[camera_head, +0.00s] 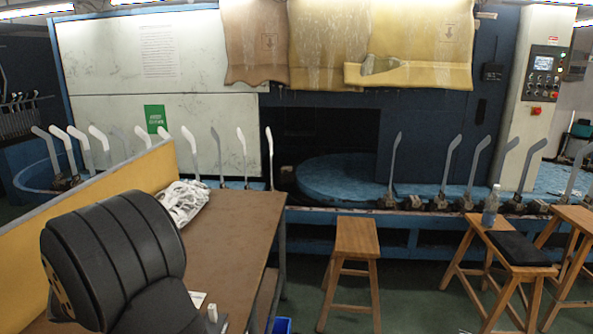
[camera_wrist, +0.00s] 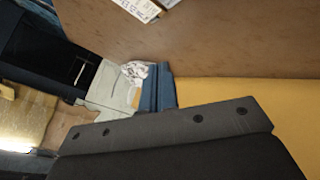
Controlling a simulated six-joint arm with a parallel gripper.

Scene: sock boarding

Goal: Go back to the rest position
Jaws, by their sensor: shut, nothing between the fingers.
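In the wrist view, my gripper (camera_wrist: 160,122) shows as a wide dark grey edge with bolts along the bottom. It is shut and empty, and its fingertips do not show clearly. In the head view my black arm is folded at the lower left, and the gripper itself is not seen there. A pile of white socks (camera_head: 183,202) lies on the brown table (camera_head: 225,245) beside the yellow partition (camera_head: 105,193). The pile also shows small in the wrist view (camera_wrist: 134,72), beyond the gripper and apart from it.
Upright sock boards (camera_head: 448,160) line the boarding machine (camera_head: 420,140) behind the table. Wooden stools (camera_head: 356,240) stand to the right, one with a bottle (camera_head: 491,207). Small white items (camera_wrist: 138,8) lie on the table. Much of the tabletop is clear.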

